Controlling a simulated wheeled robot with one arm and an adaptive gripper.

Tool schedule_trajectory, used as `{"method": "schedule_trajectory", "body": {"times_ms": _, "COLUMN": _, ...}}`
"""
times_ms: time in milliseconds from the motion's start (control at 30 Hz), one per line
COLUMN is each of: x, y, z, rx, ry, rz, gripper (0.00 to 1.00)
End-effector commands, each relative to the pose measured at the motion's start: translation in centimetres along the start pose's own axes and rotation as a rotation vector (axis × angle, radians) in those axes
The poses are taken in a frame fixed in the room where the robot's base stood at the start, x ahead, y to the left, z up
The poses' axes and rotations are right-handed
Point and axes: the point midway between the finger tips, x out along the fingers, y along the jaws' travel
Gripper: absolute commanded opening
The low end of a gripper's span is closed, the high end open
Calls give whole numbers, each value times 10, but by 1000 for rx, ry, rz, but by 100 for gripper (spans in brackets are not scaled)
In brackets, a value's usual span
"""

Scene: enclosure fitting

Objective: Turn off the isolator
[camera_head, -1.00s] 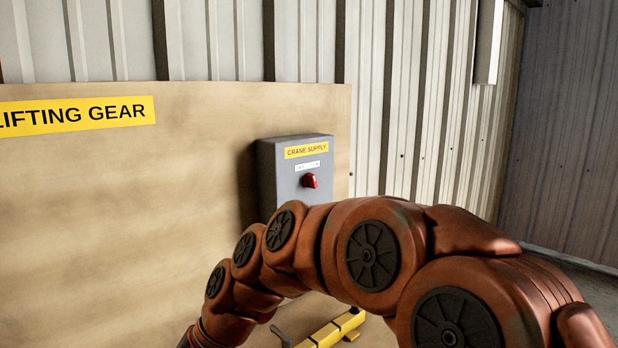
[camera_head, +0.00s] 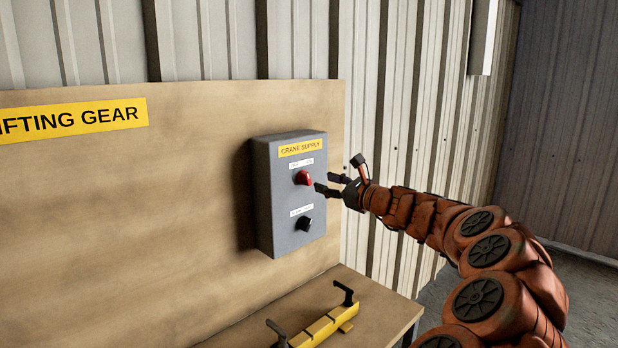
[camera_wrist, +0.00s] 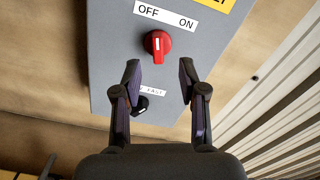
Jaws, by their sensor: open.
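The isolator is a red rotary knob (camera_head: 303,178) on a grey box (camera_head: 275,200) marked CRANE SUPPLY. In the wrist view the red knob (camera_wrist: 157,45) sits below a white OFF / ON label (camera_wrist: 165,15), with OFF at left and ON at right. It has a small white mark; I cannot tell surely which word it points to. My gripper (camera_head: 326,183) is open and empty, just right of and in front of the knob. In the wrist view its fingertips (camera_wrist: 159,75) are spread below the knob, apart from it.
A black knob (camera_head: 304,224) with its own white label sits lower on the box. The box is on a wooden board (camera_head: 120,220) with a LIFTING GEAR sign (camera_head: 75,120). A yellow lifting bar (camera_head: 325,328) with dark hooks lies on the bench below.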

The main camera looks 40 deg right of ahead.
Motion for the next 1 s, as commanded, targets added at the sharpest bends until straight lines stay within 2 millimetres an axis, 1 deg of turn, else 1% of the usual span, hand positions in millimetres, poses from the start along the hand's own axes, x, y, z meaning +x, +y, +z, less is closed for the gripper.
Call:
{"method": "schedule_trajectory", "body": {"times_ms": 33, "x": 7, "y": 1, "z": 1, "rx": -1, "ry": 1, "rz": 4, "gripper": 42}}
{"method": "schedule_trajectory", "body": {"times_ms": 300, "x": 46, "y": 3, "z": 3, "rx": -3, "ry": 1, "rz": 8, "gripper": 42}}
{"method": "schedule_trajectory", "body": {"times_ms": 500, "x": 65, "y": 3, "z": 1, "rx": -3, "ry": 2, "rz": 6, "gripper": 42}}
{"method": "schedule_trajectory", "body": {"times_ms": 633, "x": 69, "y": 3, "z": 0, "rx": -4, "ry": 2, "rz": 5, "gripper": 42}}
{"method": "schedule_trajectory", "body": {"times_ms": 867, "x": 69, "y": 3, "z": 1, "rx": -5, "ry": 1, "rz": 5, "gripper": 42}}
{"method": "schedule_trajectory", "body": {"times_ms": 900, "x": 69, "y": 3, "z": 1, "rx": -4, "ry": 1, "rz": 5, "gripper": 40}}
{"method": "schedule_trajectory", "body": {"times_ms": 1000, "x": 69, "y": 3, "z": 1, "rx": -5, "ry": 1, "rz": 5, "gripper": 29}}
